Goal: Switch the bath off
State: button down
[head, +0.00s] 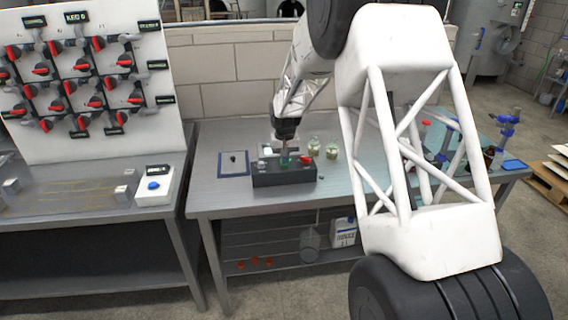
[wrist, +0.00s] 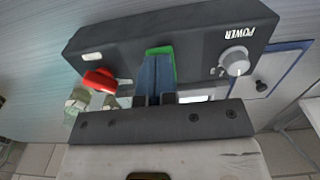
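The bath is a dark box (head: 284,177) on the middle table. In the wrist view its dark panel (wrist: 120,42) carries a grey round knob (wrist: 235,61) under the word POWER, on the right. The knob's setting is too small to read surely. A red handle (wrist: 99,80) sits at the panel's left. My gripper (wrist: 158,62) points down over the middle of the bath, between knob and handle, apart from both. Its blue-grey fingers are close together. A green patch (wrist: 161,50) shows around their tips, and I cannot tell what it is.
Small jars (head: 331,151) stand right of the bath. A blue-edged mat (head: 233,164) with a small black knob lies left. A white valve board (head: 85,80) and a box with a blue button (head: 154,185) stand further left. My arm hides part of the right side.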

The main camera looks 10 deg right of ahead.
jog(key=shift+f, duration=0.65)
dwell(0.3)
jog(key=shift+r, duration=3)
